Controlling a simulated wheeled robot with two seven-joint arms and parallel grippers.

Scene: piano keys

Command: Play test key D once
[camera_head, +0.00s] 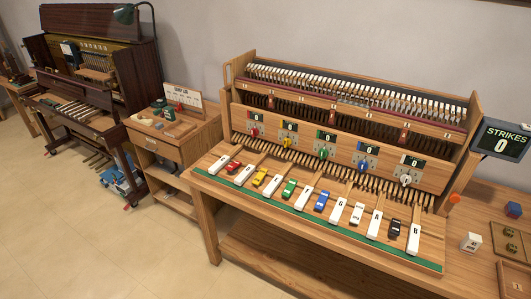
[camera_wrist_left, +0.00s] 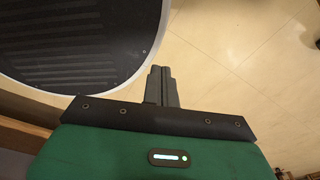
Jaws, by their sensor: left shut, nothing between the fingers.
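A wooden test bench carries a row of white keys with letters; G, A and B (camera_head: 413,238) are readable at the right end. The letters at the left end are too small to read surely; by order, key D (camera_head: 243,175) is the second white key from the left. Small coloured blocks sit between the white keys. My left gripper (camera_wrist_left: 160,70) shows only in the left wrist view, shut and empty, over the floor and away from the keys. My right gripper is not in view.
Above the keys, a wooden panel has several counters (camera_head: 323,147) reading 0 and coloured knobs. A dark "STRIKES" display (camera_head: 503,140) stands at the right. A small cabinet (camera_head: 172,150) and a dark upright piano (camera_head: 100,70) stand left. The floor (camera_head: 100,250) in front is clear.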

